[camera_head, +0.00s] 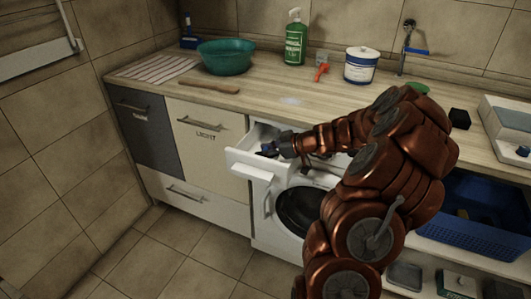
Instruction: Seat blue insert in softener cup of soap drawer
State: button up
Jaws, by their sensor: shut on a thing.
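The white soap drawer (250,167) is pulled out from the top left of the white washing machine (262,228). My gripper (272,150) is over and partly inside the open drawer. It is shut on a small dark blue piece, the blue insert (266,148), at the drawer's inside. The gripper and the insert are small and dark here, so the insert's exact tilt and whether it touches the drawer floor cannot be told. The softener cup cannot be made out among the drawer's compartments.
The wooden counter (262,88) runs above the drawer, with a green basin (225,57), a green spray bottle (295,37) and a white tub (361,65) on it. A blue basket (485,215) stands at right under the counter. The tiled floor (180,255) at left is clear.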

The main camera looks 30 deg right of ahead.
jog(key=shift+f+b, duration=0.1)
jog(key=shift+b, duration=0.2)
jog(key=o, duration=0.9)
jog(key=shift+r+p, duration=0.25)
jog(key=shift+p, duration=1.05)
jog(key=v, duration=0.2)
jog(key=b+v, duration=0.1)
jog(key=v, duration=0.1)
jog(key=b+v, duration=0.1)
jog(key=v, duration=0.1)
jog(key=shift+d+f, duration=0.3)
jog(key=shift+f, duration=0.15)
jog(key=shift+v, duration=0.9)
jog(key=shift+a, duration=0.1)
